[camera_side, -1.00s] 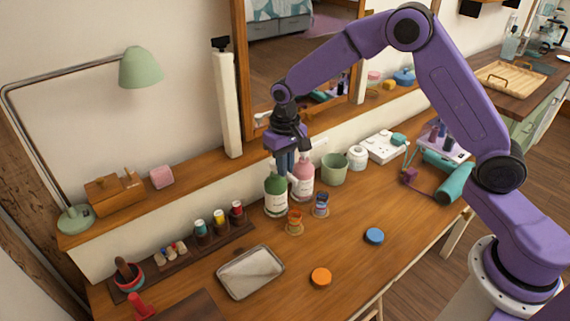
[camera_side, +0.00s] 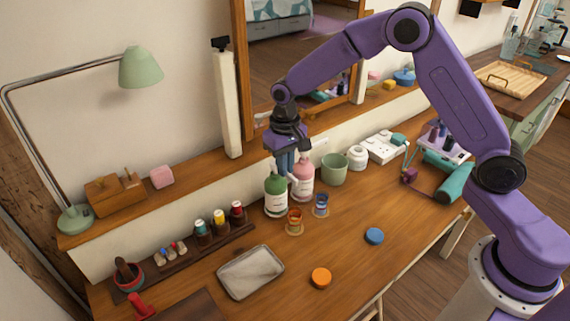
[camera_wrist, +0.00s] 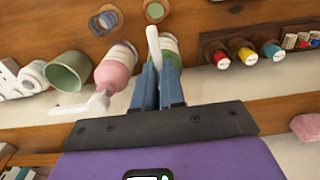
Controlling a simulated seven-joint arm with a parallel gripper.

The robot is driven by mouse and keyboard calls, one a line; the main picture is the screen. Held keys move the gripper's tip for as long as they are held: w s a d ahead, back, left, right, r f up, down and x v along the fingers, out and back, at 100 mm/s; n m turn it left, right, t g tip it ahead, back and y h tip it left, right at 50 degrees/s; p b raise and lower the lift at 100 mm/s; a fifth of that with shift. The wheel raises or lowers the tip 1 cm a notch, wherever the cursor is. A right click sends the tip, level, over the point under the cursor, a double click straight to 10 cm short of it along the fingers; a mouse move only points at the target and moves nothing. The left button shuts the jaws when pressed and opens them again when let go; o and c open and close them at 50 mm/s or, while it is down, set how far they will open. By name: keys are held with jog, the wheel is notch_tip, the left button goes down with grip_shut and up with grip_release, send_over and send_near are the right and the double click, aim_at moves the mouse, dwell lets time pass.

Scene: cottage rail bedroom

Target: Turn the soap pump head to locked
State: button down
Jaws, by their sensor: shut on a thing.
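A green soap bottle (camera_side: 276,199) with a white label stands upright on the wooden desk. A pink soap bottle (camera_side: 304,181) stands close to its right. My gripper (camera_side: 286,171) points down over the green bottle and is shut on its white pump head. In the wrist view, the fingers (camera_wrist: 158,90) cover most of that head, and its white spout (camera_wrist: 153,45) sticks out past them toward the desk's front. The pink bottle's white pump (camera_wrist: 92,105) is free beside the fingers. I cannot see any lock mark.
A green cup (camera_side: 334,170) and a white jar (camera_side: 357,158) stand right of the bottles. An orange-topped glass (camera_side: 294,222) and a blue one (camera_side: 321,206) stand in front. A grey tray (camera_side: 250,272) lies at the front left. The mirror and shelf are close behind.

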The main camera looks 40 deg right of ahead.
jog(key=shift+a, duration=0.15)
dwell(0.5)
jog(key=shift+w+a+m, duration=0.65)
jog(key=shift+w+m, duration=0.05)
jog(key=shift+m, duration=2.3)
jog(key=shift+w+a+m, duration=0.65)
jog(key=shift+w+m, duration=0.1)
jog(key=shift+m, duration=2.25)
jog(key=shift+w+a+m, duration=0.65)
jog(key=shift+w+m, duration=0.05)
jog(key=shift+m, duration=2.3)
jog(key=c, duration=1.2)
grip_release()
notch_tip(320, 180, up, 17)
jog(key=shift+r, duration=0.2)
